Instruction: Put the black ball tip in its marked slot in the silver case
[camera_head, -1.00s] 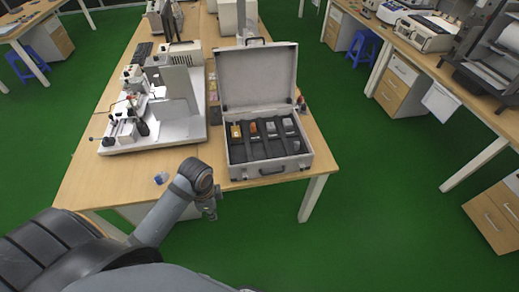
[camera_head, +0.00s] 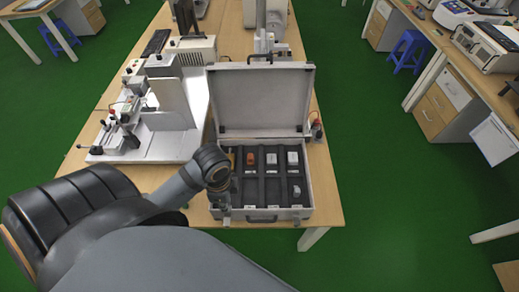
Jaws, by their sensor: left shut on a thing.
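The silver case (camera_head: 308,178) stands open on the near end of the table, its lid (camera_head: 262,98) upright at the back. Its black insert (camera_head: 261,191) has labelled slots; an orange piece (camera_head: 250,158) and several grey pieces (camera_head: 292,157) sit in it. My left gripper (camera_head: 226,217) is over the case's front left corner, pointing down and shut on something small. The held piece is too small to make out clearly; no black ball tip shows apart from the gripper. My arm hides part of the left slots. My right gripper is out of view.
A white instrument (camera_head: 165,143) with an upright plate stands left of the case. Small red and black items (camera_head: 316,128) lie right of the lid. The table (camera_head: 330,195) ends just right of and in front of the case.

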